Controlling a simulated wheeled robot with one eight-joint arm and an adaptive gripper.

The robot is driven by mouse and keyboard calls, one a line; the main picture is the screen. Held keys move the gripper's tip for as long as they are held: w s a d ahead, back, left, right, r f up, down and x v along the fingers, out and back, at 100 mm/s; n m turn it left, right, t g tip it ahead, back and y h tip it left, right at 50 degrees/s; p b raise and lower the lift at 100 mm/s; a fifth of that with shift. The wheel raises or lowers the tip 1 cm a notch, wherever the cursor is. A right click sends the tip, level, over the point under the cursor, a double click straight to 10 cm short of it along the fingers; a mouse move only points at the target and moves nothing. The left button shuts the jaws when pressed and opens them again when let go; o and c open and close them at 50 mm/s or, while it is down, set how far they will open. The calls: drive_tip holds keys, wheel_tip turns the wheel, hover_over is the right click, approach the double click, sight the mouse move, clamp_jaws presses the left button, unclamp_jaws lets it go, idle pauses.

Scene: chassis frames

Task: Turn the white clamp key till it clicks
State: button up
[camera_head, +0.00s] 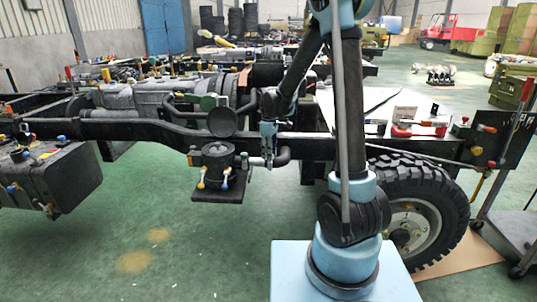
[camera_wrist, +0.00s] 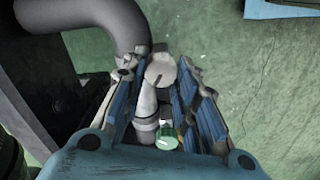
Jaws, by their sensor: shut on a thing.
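The white clamp key (camera_wrist: 159,72) shows in the wrist view as a pale rounded end and a stem between my two blue-padded fingers. My gripper (camera_wrist: 158,85) is shut on it, with one finger on each side. In the head view my gripper (camera_head: 268,152) points down beside the dark bent pipe (camera_head: 284,157). I cannot make out the held key there. The key's turn angle and its clamp's inner state cannot be told.
The dark pipe elbow (camera_wrist: 120,22) passes close to my left finger in the wrist view. A small green part (camera_wrist: 166,138) sits low between the fingers. A dark canister (camera_head: 217,160) with coloured handles stands left of my gripper. A large tyre (camera_head: 440,200) stands to the right.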

drive_tip(key=m, duration=0.4)
drive_tip(key=shift+w+d+m, duration=0.1)
drive_tip(key=shift+w+m, duration=0.05)
drive_tip(key=shift+m, duration=0.15)
drive_tip(key=m, duration=0.4)
drive_tip(key=shift+m, duration=0.3)
drive_tip(key=o, duration=1.1)
drive_tip(key=shift+r, duration=0.15)
wheel_tip(320, 180, up, 12)
drive_tip(key=shift+f, duration=0.15)
